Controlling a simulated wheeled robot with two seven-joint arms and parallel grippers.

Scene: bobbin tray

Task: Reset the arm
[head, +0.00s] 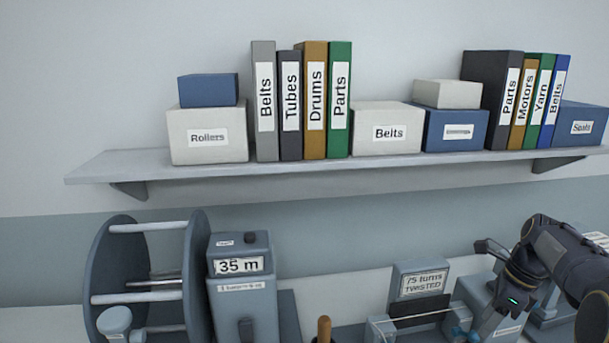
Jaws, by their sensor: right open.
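My right arm comes in from the right edge, dark grey with a small teal light near its wrist. My right gripper (468,335) points down at the lower right, at the bottom edge of the view. It is open, and I see nothing held in it. It is in front of a grey-blue machine at the lower right; I cannot tell whether it touches anything. My left arm and left gripper are out of view.
A reel (110,270) and a box reading "35 m" (240,266) stand at the lower left. A device labelled "75 turns twisted" (424,283) is beside my right gripper. A wall shelf (300,173) with binders and boxes runs above.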

